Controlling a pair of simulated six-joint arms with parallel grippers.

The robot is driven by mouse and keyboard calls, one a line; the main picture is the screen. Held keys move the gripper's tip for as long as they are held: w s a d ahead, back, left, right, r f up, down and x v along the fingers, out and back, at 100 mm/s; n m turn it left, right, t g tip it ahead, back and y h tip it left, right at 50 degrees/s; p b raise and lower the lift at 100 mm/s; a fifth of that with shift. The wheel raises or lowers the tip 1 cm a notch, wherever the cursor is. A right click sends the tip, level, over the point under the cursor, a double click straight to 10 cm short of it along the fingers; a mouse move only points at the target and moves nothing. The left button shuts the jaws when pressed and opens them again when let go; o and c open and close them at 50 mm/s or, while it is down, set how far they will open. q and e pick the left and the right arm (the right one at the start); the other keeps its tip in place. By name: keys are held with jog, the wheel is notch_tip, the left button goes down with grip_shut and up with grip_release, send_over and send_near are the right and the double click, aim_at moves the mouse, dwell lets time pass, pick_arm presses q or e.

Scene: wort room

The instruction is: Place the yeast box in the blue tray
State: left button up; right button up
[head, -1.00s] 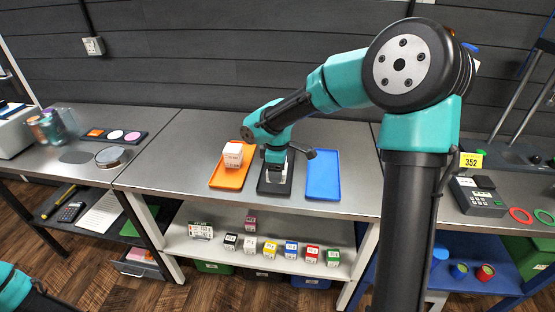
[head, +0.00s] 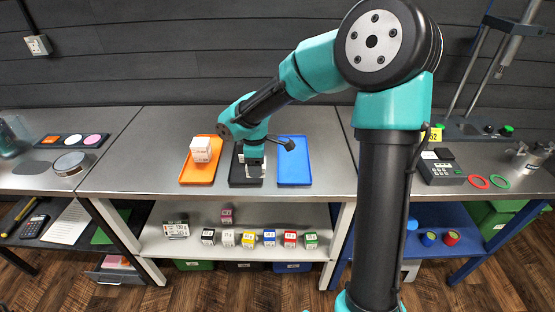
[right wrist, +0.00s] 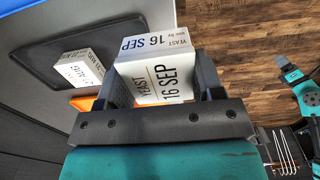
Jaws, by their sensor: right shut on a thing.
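The yeast box (right wrist: 155,75) is white, with a "YEAST 16 SEP" label. It sits between the fingers of my right gripper (head: 254,181), which is shut on it. In the head view the box (head: 254,172) is small and partly covered by the gripper, over the front part of the black tray (head: 238,179). I cannot tell whether it touches the tray. The blue tray (head: 294,160) lies just right of the black one and looks empty.
Several small coloured boxes stand on the shelf (head: 180,248) below.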

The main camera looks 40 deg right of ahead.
jog(key=s+d+f, duration=0.1)
jog(key=s+d, duration=0.1)
jog(key=s+d+f, duration=0.1)
jog(key=s+d, duration=0.1)
jog(key=d, duration=0.1)
jog(key=s+d, duration=0.3)
jog(key=shift+f, duration=0.4)
send_over(293, 158)
jog(key=shift+s+a+f, duration=0.35)
jog(key=shift+s+f, duration=0.05)
jog(key=shift+f, duration=0.3)
jog(key=shift+w+d, duration=0.15)
jog(key=shift+w+d+f, duration=0.2)
jog(key=shift+f, duration=1.6)
jog(key=shift+f, duration=0.15)
